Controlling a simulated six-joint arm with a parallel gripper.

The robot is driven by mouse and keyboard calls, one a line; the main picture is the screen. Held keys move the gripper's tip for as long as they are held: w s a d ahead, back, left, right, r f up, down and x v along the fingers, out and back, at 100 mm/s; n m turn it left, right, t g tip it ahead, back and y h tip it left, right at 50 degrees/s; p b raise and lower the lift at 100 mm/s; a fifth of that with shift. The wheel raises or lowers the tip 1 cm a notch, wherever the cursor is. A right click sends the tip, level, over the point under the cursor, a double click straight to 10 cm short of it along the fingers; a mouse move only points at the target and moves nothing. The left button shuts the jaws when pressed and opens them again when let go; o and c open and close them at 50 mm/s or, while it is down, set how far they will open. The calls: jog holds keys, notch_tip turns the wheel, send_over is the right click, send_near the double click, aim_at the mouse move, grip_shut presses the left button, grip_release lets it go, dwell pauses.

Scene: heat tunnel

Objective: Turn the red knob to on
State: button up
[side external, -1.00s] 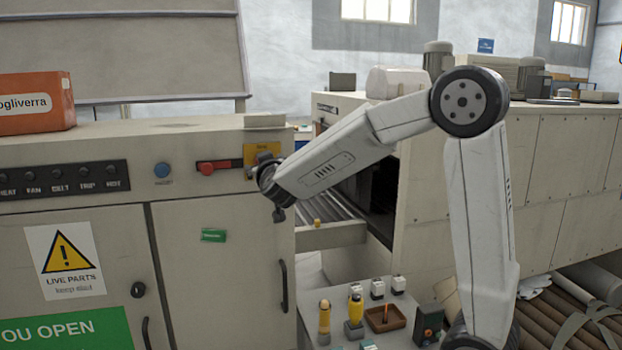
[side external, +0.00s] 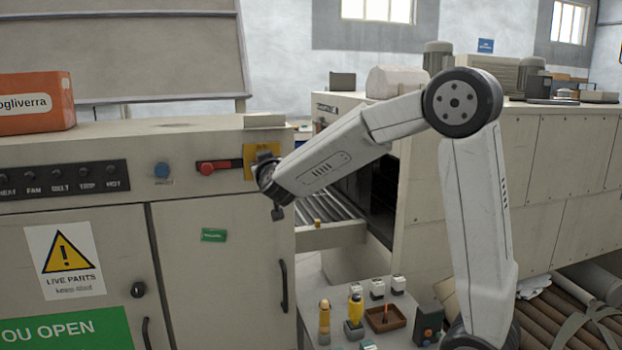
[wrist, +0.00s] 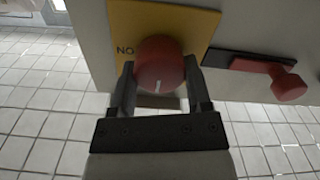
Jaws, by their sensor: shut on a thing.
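The red knob (wrist: 159,62) is round, with a white mark on the side facing my gripper. It sits on a yellow plate (wrist: 120,24) with the letters "NO" partly showing at its left. My gripper (wrist: 160,78) is shut on the knob, one finger on each side. In the side external view my gripper (side external: 265,172) is at the yellow plate (side external: 250,160) on the beige cabinet's upper right, and it hides the knob there.
A second red control (side external: 207,168) on a dark bar is just left of the yellow plate; it also shows at the right in the wrist view (wrist: 288,85). A roller conveyor (side external: 335,205) lies right of the cabinet.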

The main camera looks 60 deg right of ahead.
jog(key=m, duration=0.9)
jog(key=shift+s+d, duration=0.1)
jog(key=m, duration=0.4)
jog(key=shift+m, duration=0.3)
jog(key=shift+f+m, duration=0.1)
jog(key=shift+m, duration=2)
jog(key=o, duration=1.3)
jog(key=shift+s, duration=0.1)
jog(key=shift+v, duration=3.85)
